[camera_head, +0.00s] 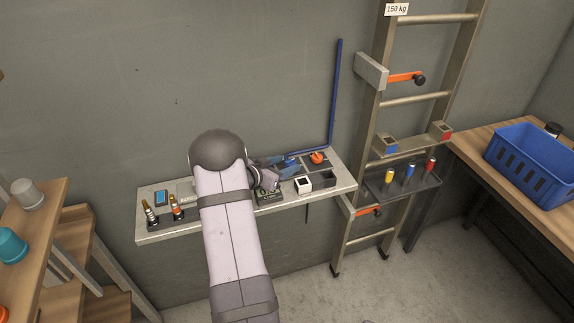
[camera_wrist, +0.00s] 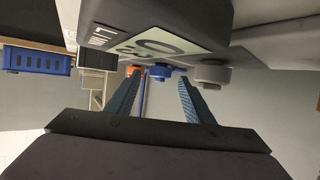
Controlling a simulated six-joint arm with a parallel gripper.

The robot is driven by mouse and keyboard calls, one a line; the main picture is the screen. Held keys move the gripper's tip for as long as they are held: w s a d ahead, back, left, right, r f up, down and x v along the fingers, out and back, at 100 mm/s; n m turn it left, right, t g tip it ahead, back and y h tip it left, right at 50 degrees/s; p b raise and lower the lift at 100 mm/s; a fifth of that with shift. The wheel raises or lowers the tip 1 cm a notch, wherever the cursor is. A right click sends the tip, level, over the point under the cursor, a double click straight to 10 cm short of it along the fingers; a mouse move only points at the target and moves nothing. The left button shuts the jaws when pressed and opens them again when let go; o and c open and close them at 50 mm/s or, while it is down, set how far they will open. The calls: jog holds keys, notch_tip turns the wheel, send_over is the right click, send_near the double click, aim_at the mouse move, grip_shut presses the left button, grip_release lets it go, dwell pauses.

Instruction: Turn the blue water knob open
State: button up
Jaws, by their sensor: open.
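In the wrist view, a round blue knob (camera_wrist: 160,72) sits at the edge of a dark box with a pale printed label (camera_wrist: 150,46). My gripper (camera_wrist: 160,80) shows there with its two blue ribbed fingers spread apart, nothing held. The blue knob appears between the fingertips, with a gap on each side. I cannot tell how far beyond the tips it is. In the head view my arm covers the middle of the wall shelf (camera_head: 335,183), and I cannot make out the blue knob there.
A grey knob (camera_wrist: 212,73) is right of the blue one, and an orange part (camera_wrist: 133,70) is left. On the shelf, an orange-red knob (camera_head: 317,157) and a white open box (camera_head: 303,185) stand nearby. A ladder (camera_head: 365,130) and blue basket (camera_head: 530,165) are to the right.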

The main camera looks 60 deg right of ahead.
jog(key=shift+b+v, duration=0.55)
jog(key=shift+v, duration=2.2)
jog(key=shift+r, duration=0.1)
jog(key=shift+w+d+r+m+p, duration=0.1)
jog(key=shift+d+r+m+p, duration=0.25)
jog(key=shift+r+p, duration=0.1)
jog(key=w+d+r+m+t+y+p, duration=0.15)
jog(key=d+r+m+t+p, duration=0.3)
jog(key=r, duration=0.45)
jog(key=w+d+r+m+t+y+p, duration=0.1)
jog(key=r+m+t+y+p, duration=0.3)
jog(key=r+p, duration=0.4)
jog(key=s+f+n+g+y+b, duration=0.1)
jog(key=s+f+n+y+b, duration=0.1)
jog(key=f+n, duration=0.4)
jog(key=s+f+n+g+y+b, duration=0.2)
jog(key=f+n, duration=0.5)
jog(key=n, duration=0.5)
jog(key=s+b, duration=0.1)
jog(key=s, duration=0.1)
jog(key=shift+s+a+b, duration=0.25)
jog(key=shift+a+b, duration=0.1)
